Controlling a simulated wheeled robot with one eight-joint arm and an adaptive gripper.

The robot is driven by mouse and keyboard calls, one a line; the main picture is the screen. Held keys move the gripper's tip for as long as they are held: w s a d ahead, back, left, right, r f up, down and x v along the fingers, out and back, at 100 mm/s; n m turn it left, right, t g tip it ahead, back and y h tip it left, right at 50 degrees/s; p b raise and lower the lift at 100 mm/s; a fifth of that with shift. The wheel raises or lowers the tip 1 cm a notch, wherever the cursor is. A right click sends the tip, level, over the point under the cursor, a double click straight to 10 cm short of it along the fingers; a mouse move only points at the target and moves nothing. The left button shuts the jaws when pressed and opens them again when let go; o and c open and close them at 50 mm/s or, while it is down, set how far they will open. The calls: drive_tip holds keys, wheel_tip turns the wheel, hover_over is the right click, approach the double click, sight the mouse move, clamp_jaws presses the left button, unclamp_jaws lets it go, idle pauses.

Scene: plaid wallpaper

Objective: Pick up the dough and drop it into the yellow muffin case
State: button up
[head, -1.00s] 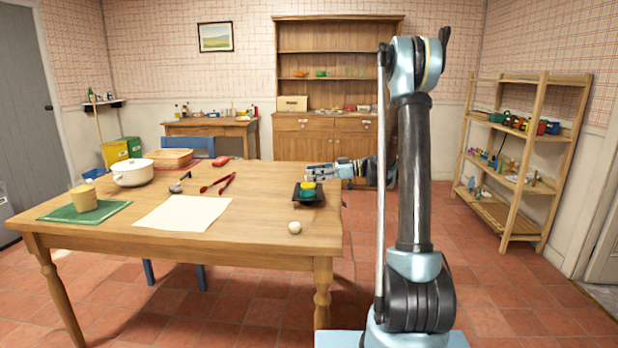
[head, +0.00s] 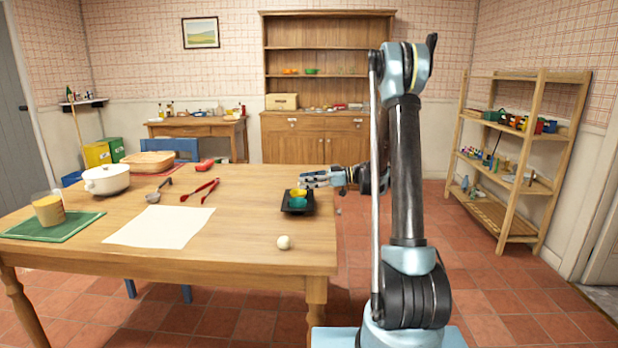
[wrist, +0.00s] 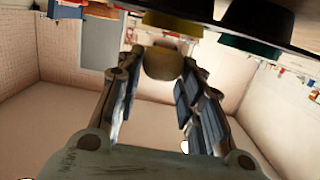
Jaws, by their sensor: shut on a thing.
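My gripper (head: 303,180) reaches in over the table's right edge. In the wrist view its fingers (wrist: 160,76) are shut on a smooth beige lump, the dough (wrist: 164,62). The yellow muffin case (head: 299,193) is in a dark tray (head: 286,208) with a green case (head: 298,203) in front of it. In the wrist view, where the table is at the top, the yellow case (wrist: 174,24) is right by the dough, and the green case (wrist: 247,42) is to the right. I cannot tell whether the dough touches the yellow case.
A small pale ball (head: 284,242) lies near the table's front right. A white sheet (head: 160,227), red tongs (head: 207,185), a ladle (head: 154,195), a white pot (head: 106,181) and a cup (head: 48,209) on a green mat (head: 80,223) are farther left. Open shelves (head: 515,160) stand right.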

drive_tip(key=shift+a+f, duration=0.1)
drive_tip(key=shift+f, duration=0.85)
drive_tip(key=shift+s, duration=0.1)
drive_tip(key=o, duration=1.1)
drive_tip(key=d, duration=0.4)
drive_tip(key=d+r, duration=0.1)
drive_tip(key=d, duration=0.7)
drive_tip(key=shift+s+r, duration=0.15)
drive_tip(key=shift+r, duration=0.2)
